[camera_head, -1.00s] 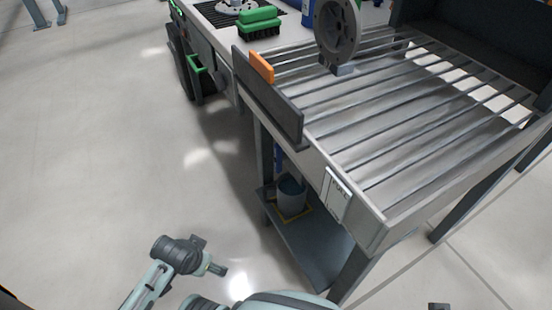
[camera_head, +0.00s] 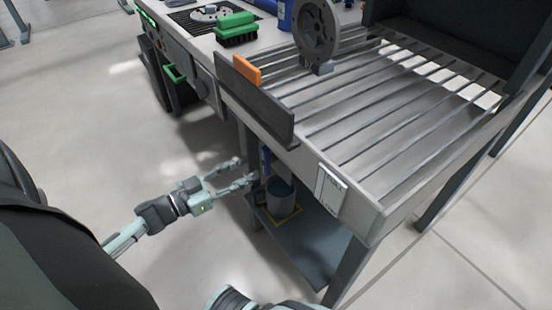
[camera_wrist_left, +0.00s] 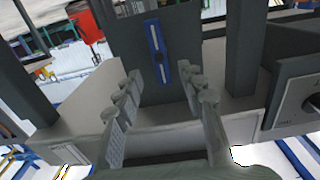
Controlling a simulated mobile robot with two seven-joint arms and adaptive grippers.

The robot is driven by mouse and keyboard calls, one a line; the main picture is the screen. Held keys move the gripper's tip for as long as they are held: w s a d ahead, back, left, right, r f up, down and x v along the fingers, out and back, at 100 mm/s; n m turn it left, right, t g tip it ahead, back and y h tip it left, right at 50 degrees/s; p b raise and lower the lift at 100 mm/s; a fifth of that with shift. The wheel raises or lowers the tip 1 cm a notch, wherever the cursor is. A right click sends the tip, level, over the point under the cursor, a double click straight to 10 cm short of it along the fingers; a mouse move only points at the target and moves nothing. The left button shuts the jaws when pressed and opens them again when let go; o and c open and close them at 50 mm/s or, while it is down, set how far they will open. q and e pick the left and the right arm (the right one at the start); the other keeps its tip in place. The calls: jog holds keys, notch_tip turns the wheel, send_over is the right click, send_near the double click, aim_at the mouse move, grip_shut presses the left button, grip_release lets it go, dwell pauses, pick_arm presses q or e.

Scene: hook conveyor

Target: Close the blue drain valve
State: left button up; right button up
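My right gripper is out of view.
A grey bucket (camera_head: 281,198) stands on the lower shelf (camera_head: 310,250) under the slatted table (camera_head: 395,100). Table legs frame the valve area. The floor at left is clear.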

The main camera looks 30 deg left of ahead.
aim_at(263, 160)
pick_arm(q)
jog(key=x, duration=0.7)
jog(key=shift+w, duration=0.1)
jog(key=shift+c, duration=0.4)
grip_shut()
